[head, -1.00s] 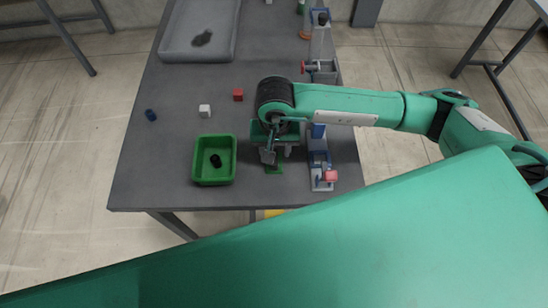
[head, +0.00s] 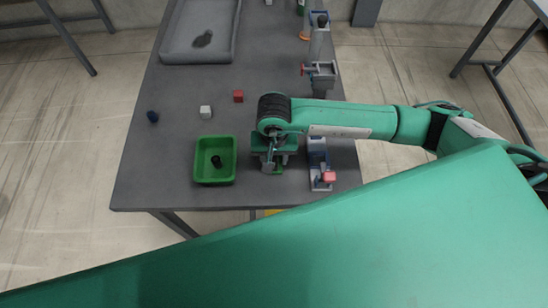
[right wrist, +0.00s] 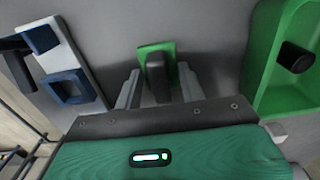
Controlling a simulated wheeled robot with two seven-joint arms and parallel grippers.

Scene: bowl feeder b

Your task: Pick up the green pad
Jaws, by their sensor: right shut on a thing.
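The green pad (right wrist: 143,50) is a small flat green piece with a dark upright block (right wrist: 157,78) on it, seen in the right wrist view. My right gripper (right wrist: 158,80) has its two grey fingers on either side of this dark block and is shut on it. In the head view the right gripper (head: 271,165) points down at the table between the green bin and the blue-and-grey fixture, and mostly hides the pad. I cannot tell whether the pad touches the table. My left gripper is not in view.
The green bin (head: 198,178) with a black piece (head: 216,161) inside stands close left. White (head: 206,112), red (head: 238,96) and dark blue (head: 153,117) pieces lie farther back. A grey tray (head: 185,55) is at the back.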

